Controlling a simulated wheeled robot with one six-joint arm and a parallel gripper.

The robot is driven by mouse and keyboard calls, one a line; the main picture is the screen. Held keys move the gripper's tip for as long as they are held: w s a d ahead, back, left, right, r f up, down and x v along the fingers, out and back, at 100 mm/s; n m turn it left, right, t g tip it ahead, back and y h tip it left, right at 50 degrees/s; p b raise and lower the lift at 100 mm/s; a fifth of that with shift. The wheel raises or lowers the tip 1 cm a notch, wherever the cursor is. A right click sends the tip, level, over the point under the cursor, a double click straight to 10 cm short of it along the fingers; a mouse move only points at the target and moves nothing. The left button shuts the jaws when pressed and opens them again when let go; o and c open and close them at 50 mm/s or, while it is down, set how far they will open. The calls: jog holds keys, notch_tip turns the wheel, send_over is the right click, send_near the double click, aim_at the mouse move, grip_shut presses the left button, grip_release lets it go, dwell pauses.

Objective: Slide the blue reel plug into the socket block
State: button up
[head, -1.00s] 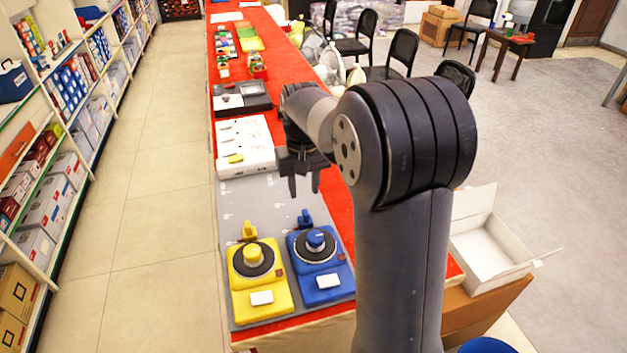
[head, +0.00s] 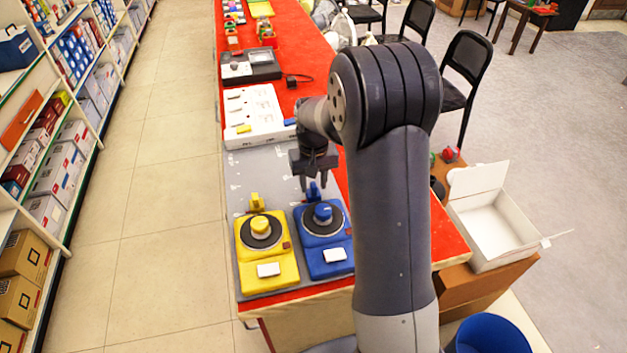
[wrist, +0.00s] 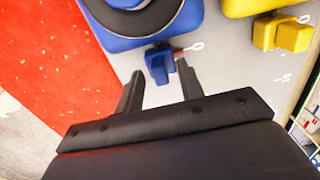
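The blue reel (head: 322,240) lies flat on the grey mat at the near end of the table. Its small blue plug (head: 313,191) stands at the reel's far edge; the wrist view shows this plug (wrist: 159,64) too. My gripper (head: 314,184) points down just above the plug, with fingers apart. In the wrist view, my gripper (wrist: 160,66) is open, with the plug ahead of the gap between the fingertips, and I see no grip on it. A white block (head: 258,103), apparently the socket block, lies farther back.
The yellow reel (head: 265,262) with its yellow plug (head: 257,202) lies close left of the blue one. A dark-framed device (head: 250,66) sits behind the white block. An open white box (head: 490,228) stands at right.

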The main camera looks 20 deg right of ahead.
grip_shut()
dwell(0.4)
